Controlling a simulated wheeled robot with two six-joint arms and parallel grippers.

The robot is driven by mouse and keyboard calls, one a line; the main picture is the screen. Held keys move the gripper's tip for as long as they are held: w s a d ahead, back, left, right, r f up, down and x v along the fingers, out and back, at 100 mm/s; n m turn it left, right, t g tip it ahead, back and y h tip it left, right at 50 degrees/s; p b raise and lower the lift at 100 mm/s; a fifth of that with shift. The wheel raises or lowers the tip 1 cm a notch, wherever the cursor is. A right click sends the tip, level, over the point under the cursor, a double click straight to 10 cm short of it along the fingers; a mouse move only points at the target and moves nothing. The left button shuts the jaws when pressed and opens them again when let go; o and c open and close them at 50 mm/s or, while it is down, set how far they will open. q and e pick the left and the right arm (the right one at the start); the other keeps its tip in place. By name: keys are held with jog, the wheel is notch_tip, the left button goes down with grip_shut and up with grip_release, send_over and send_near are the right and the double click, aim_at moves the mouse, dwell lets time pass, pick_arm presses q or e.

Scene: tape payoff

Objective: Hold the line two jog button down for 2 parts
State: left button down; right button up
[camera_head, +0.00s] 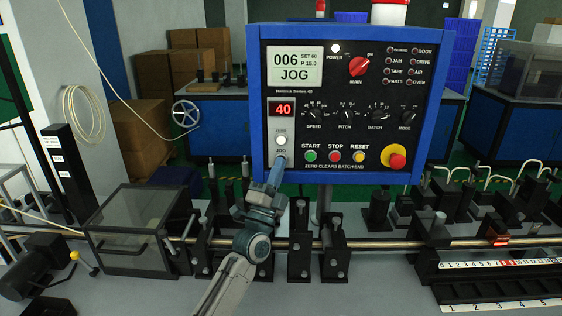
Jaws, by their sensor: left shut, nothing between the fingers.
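The control panel (352,96) has a blue frame and a black face. Its screen (295,67) reads 006, SET 50, P 15.0 and JOG. The small word JOG stands on the panel just below a pale round button (281,140). My left gripper (279,163) is shut and empty, pointing up with its tips at the panel just under that word. The tips cover whatever button is there, and I cannot tell how far it is pressed. My right gripper is not in view.
A red readout (283,109) shows 40. Green START (310,155), red STOP (334,156) and yellow RESET (359,156) buttons sit close to the right of my gripper. A red knob (397,161) is farther right. A clear-lidded box (133,222) and a long rod line stand below.

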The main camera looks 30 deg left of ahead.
pick_arm(q)
jog(key=shift+s+d+p, duration=0.4)
jog(key=shift+s+p, duration=0.25)
jog(key=shift+s, duration=0.15)
jog(key=s, duration=0.1)
jog(key=s+d+p, duration=0.1)
jog(key=s, duration=0.1)
jog(key=s+d+p, duration=0.1)
jog(key=shift+s, duration=0.2)
dwell(0.7)
